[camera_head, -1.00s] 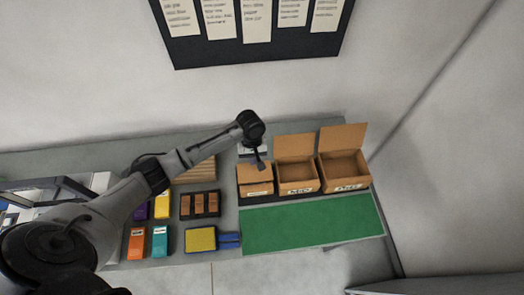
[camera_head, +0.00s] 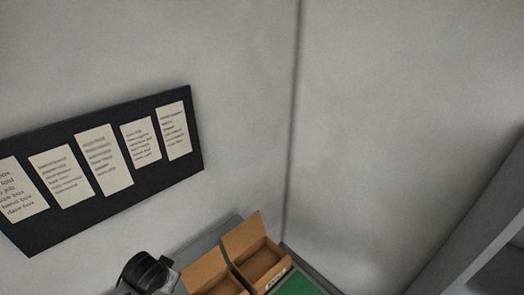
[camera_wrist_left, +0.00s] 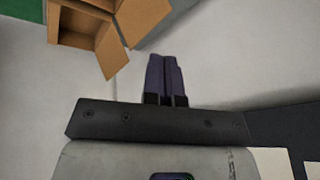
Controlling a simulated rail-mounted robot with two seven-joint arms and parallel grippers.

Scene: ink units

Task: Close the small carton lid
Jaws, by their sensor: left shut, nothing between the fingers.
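The small carton is not visible in the head view, and I cannot pick it out in the left wrist view, so its lid cannot be judged now. My left gripper (camera_wrist_left: 165,78) shows in the left wrist view, shut and empty, with its fingertips over bare grey wall, apart from the cartons. In the head view only a dark joint of my left arm shows at the bottom edge. My right gripper is in neither view.
Two larger open cartons, one at the bottom edge (camera_head: 207,272) and one to its right (camera_head: 258,262), have raised lids. Brown cartons (camera_wrist_left: 84,24) with flaps also show in the left wrist view. A green mat (camera_head: 300,286) lies in front. A dark notice board (camera_head: 110,170) hangs on the wall.

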